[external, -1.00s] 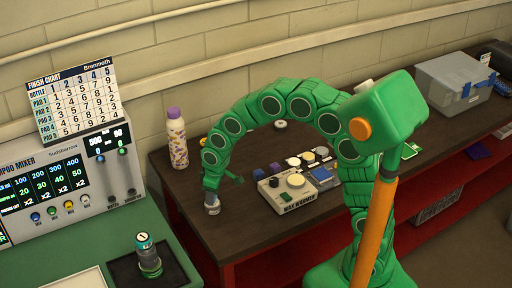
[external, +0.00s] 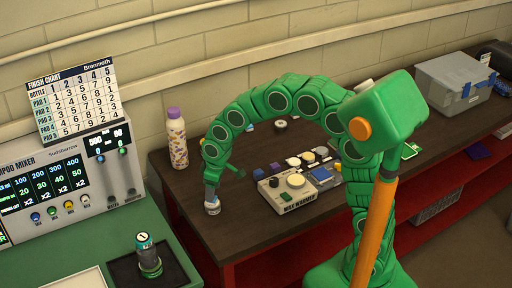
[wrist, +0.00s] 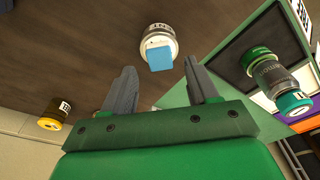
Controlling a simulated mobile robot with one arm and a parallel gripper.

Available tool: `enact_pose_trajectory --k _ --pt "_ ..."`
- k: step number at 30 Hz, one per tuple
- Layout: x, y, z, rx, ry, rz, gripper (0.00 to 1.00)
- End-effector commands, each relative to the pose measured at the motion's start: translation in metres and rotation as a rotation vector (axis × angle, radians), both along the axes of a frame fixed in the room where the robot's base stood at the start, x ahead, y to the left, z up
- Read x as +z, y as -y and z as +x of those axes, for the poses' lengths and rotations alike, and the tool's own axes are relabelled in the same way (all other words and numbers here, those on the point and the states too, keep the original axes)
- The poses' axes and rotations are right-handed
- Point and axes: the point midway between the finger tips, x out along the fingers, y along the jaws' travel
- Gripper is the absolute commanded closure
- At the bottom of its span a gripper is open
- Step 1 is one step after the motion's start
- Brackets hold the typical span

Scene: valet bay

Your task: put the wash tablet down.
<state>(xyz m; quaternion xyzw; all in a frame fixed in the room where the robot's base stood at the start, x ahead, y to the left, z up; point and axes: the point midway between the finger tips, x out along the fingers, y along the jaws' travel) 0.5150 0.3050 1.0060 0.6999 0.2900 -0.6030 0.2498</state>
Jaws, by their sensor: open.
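The wash tablet looks like the small blue block (wrist: 159,55) in the wrist view. It rests at the end of a pale, labelled jar (wrist: 158,38); I cannot tell whether it sits partly inside the mouth. My gripper (wrist: 159,69) is open, its two dark fingers apart on either side of the tablet's line, with nothing between them. In the external view my gripper (external: 211,188) points down just above the jar (external: 212,207), which stands on the dark bench near its front left edge. The tablet is not distinguishable there.
A wax warmer (external: 288,196) stands right of the jar, with small pots behind. A patterned bottle (external: 177,140) stands behind left. A green-topped bottle (external: 148,258) is on a black tray on the green counter. A yellow-ended jar (wrist: 53,113) shows in the wrist view.

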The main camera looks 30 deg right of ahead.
Motion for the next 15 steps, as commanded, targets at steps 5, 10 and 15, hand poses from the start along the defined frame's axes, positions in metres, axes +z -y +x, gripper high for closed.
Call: enact_pose_trajectory --k 5,10,15 --pt "0.034 0.003 -0.003 0.000 0.002 0.001 0.41" --pt "0.064 0.006 -0.005 0.000 0.005 0.004 0.41" --pt "0.081 0.008 -0.007 0.000 0.004 0.003 0.41"
